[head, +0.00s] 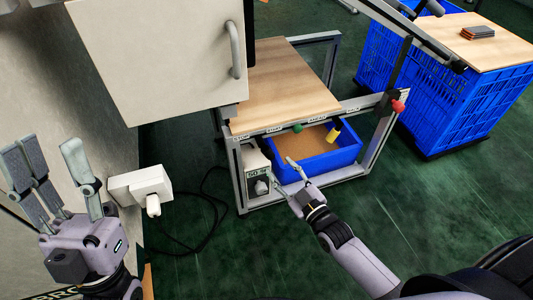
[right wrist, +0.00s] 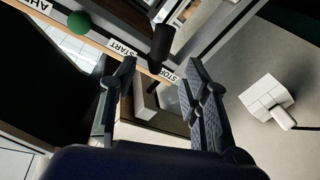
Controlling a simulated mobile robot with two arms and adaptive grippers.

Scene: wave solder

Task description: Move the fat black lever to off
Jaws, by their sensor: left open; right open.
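The fat black lever (right wrist: 162,45) shows in the right wrist view as a thick dark cylinder on a thin stem, above a small grey box (right wrist: 157,107). My right gripper (head: 281,175) is open in front of this box. In the wrist view its fingers (right wrist: 157,92) lie either side of the lever's stem, apart from it as far as I can tell. My left gripper (head: 46,178) is open and empty at far left.
A blue bin (head: 345,158) with a yellow item (head: 334,134) sits in the frame under a wooden tabletop (head: 290,85). A green button (head: 298,128) and red knob (head: 398,106) are on the frame. A white socket box (head: 140,185) with a cable stands left.

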